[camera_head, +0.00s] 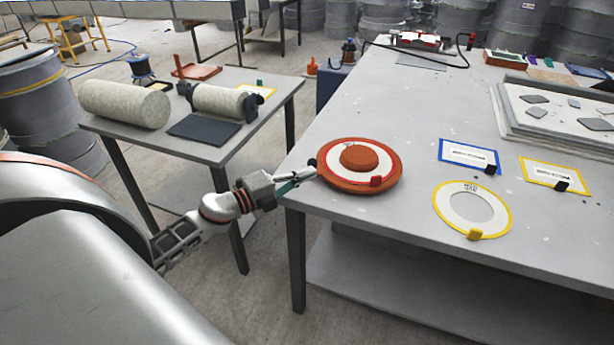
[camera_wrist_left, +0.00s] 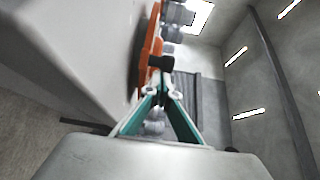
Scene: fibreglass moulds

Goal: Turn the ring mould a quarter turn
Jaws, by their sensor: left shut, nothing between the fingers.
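The ring mould (camera_head: 384,191), a round orange disc with a raised hub, lies near the left corner of the large grey table. A white ring with a red rim and a red tab surrounds its hub. My left gripper (camera_head: 314,171) is at the left rim of the mould, its fingers shut with nothing between them. In the left wrist view the mould's orange edge (camera_wrist_left: 149,50) shows edge-on beside the teal fingers (camera_wrist_left: 160,84). A dark block sits at the fingertips; I cannot tell whether they touch the mould. My right gripper is not in view.
The large grey table (camera_head: 350,230) has a yellow-rimmed ring (camera_head: 448,209) right of the mould, with blue (camera_head: 447,143) and yellow (camera_head: 526,174) framed cards beyond. A stepped slab stands farther right. A smaller table (camera_head: 226,150) at left holds pale rolls. The surface in front of the mould is clear.

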